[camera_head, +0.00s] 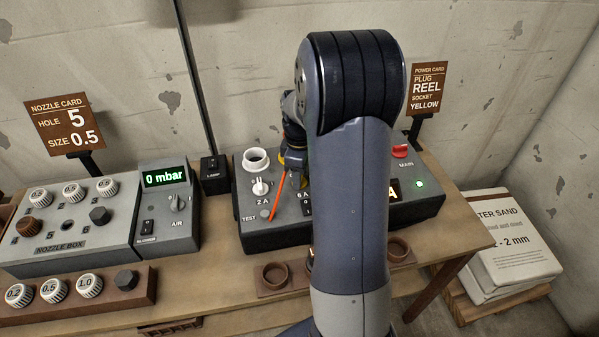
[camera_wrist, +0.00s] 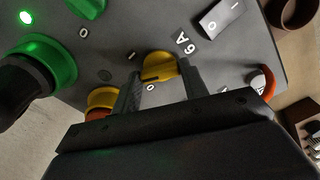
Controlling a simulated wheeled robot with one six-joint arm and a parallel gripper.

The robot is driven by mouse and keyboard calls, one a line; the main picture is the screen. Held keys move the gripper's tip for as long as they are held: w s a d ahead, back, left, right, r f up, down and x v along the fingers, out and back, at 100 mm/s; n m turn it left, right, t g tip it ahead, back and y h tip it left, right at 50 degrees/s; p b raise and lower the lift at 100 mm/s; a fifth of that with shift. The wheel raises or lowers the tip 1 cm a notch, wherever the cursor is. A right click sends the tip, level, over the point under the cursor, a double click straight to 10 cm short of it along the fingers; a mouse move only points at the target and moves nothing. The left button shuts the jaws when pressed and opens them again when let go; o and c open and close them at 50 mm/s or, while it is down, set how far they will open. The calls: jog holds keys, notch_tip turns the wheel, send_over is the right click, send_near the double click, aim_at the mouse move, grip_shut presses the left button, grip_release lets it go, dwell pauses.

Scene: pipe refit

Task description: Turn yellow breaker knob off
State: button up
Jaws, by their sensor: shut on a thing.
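The yellow breaker knob (camera_wrist: 158,67) is on the grey power box, beside the "6 A" label in the wrist view. A dark line marks its face, with an "I" mark and an "O" mark near it. My gripper (camera_wrist: 161,82) is shut on the knob, one finger on each side. A yellow socket (camera_wrist: 103,98) sits close by the left finger in the wrist view. The power box (camera_head: 290,228) stands on the table.
A green socket (camera_wrist: 48,56) holds a black plug (camera_wrist: 25,88). A rocker switch (camera_wrist: 222,17) is near the knob. The white 2 A knob (camera_head: 260,187) and white socket (camera_head: 255,160) are left of my arm. The nozzle box (camera_head: 70,240) stands further left.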

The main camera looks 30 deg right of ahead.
jog(key=n, duration=0.5)
dwell(0.8)
jog(key=o, duration=1)
jog(key=shift+r, duration=0.15)
notch_tip(320, 180, up, 11)
jog(key=shift+f, duration=0.2)
notch_tip(320, 180, down, 11)
jog(key=shift+r, duration=0.1)
